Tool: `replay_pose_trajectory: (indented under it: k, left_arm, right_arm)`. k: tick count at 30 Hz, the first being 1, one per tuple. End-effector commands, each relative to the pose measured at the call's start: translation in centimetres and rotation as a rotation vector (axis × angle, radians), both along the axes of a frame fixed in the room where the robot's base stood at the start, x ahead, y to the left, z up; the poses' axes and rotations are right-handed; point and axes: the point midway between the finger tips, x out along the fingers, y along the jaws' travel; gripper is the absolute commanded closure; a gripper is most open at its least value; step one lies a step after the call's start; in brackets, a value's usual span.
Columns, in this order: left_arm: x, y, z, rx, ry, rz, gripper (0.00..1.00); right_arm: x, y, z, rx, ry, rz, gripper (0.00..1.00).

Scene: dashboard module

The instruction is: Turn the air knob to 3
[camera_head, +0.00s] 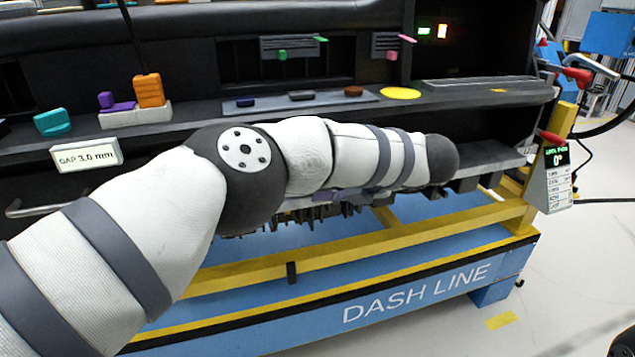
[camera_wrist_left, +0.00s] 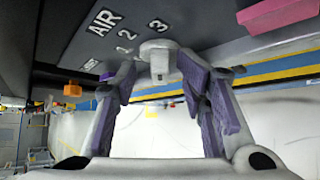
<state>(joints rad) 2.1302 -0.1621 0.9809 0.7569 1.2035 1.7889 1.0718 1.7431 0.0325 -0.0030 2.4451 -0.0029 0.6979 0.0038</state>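The air knob (camera_wrist_left: 158,57) is a pale knob on the dark panel in the left wrist view. The printed word AIR (camera_wrist_left: 103,22) and the numbers 2 and 3 (camera_wrist_left: 158,25) stand beside it. I cannot tell surely which number the knob points at. My left gripper (camera_wrist_left: 157,72) has purple-padded fingers spread apart, with the knob between their tips. I cannot tell whether either pad touches it. In the head view my left arm reaches across the dashboard's front and hides the knob. My right gripper is in neither view.
The dashboard shelf (camera_head: 200,107) carries an orange block (camera_head: 148,90), a teal piece (camera_head: 52,122) and a yellow disc (camera_head: 400,93). A yellow rail (camera_head: 300,275) runs below my arm. A small display (camera_head: 557,178) reading 0° hangs at the right. The floor at right is mostly clear.

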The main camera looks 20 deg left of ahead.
Motion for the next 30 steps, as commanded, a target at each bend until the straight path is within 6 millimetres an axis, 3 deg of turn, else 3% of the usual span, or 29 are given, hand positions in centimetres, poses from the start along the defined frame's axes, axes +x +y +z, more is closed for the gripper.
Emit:
replay_pose_trajectory:
  k: [4,13,24,26,28,30]
  left_arm:
    - [-0.3,-0.7,0.6,0.004,0.0,0.004,0.67]
    - [-2.0,-5.5,3.3,0.002,-0.002,0.002,0.67]
    - [-2.1,-6.1,3.6,0.01,0.002,-0.01,0.67]
    - [-1.5,-6.1,3.3,0.065,0.017,-0.08,0.67]
    - [0.0,-6.3,2.0,0.213,0.072,-0.277,0.67]
    - [1.3,-7.0,-1.1,0.435,0.2,-0.582,0.67]
  right_arm:
    - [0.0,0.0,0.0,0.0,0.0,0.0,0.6]
    - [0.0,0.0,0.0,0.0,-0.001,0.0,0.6]
    - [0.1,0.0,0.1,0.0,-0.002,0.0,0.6]
    - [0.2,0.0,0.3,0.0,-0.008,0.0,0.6]
    - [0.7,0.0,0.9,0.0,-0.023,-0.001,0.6]
    - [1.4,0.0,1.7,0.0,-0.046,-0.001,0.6]
